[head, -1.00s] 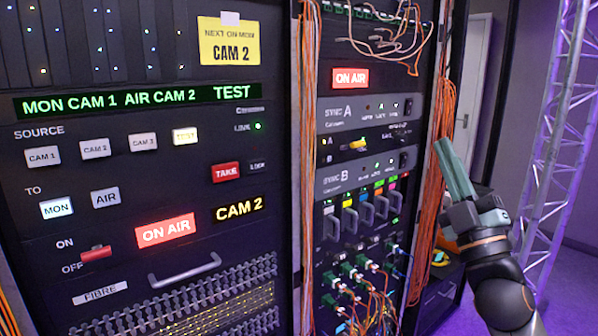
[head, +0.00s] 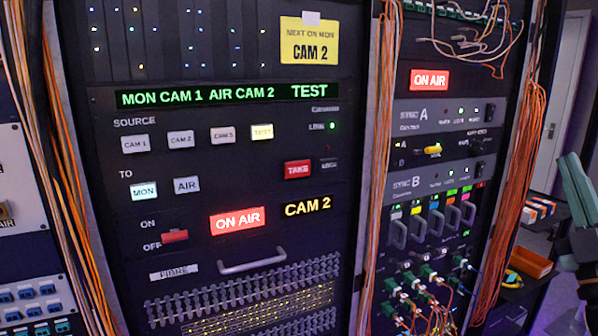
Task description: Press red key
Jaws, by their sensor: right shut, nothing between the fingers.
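The red key, marked TAKE (head: 298,170), sits on the dark switcher panel (head: 240,200), right of the row of source keys. Nothing covers it. My right gripper (head: 573,165) is at the far right edge of the view, partly cut off, with its shut fingers pointing up. It is empty and well apart from the red key. My left gripper is not in view.
White source keys, with TEST (head: 262,132) lit, and a lit MON key (head: 144,191) are on the panel. A red ON/OFF switch (head: 174,236) sits lower left. A handle (head: 252,262) sticks out below. Orange cables (head: 515,190) hang between the second rack and my right gripper.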

